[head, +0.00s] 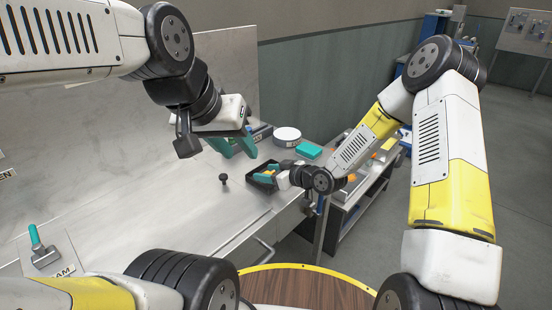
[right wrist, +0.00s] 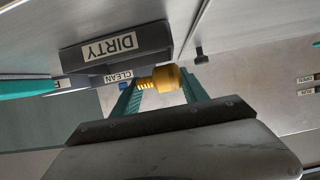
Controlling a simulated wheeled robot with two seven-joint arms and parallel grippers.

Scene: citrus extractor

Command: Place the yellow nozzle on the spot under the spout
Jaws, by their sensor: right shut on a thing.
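The yellow nozzle (right wrist: 166,80) lies between the two teal fingers of my right gripper (right wrist: 160,92) in the right wrist view. Its ridged thin end points left and its wide end right. The right gripper is shut on it. In the head view my right gripper (head: 268,176) is at a black tray, with a small yellow patch at its fingers. My left gripper (head: 236,148) hangs higher, over the bench's far part, with its teal fingers apart and nothing seen between them. I cannot make out the spout or the spot under it.
The black tray (head: 259,167) sits near the bench's right edge. A DIRTY-labelled block (right wrist: 115,48) and a CLEAN label show in the wrist view. A black knob (head: 223,178) stands left of the tray. The middle bench is clear.

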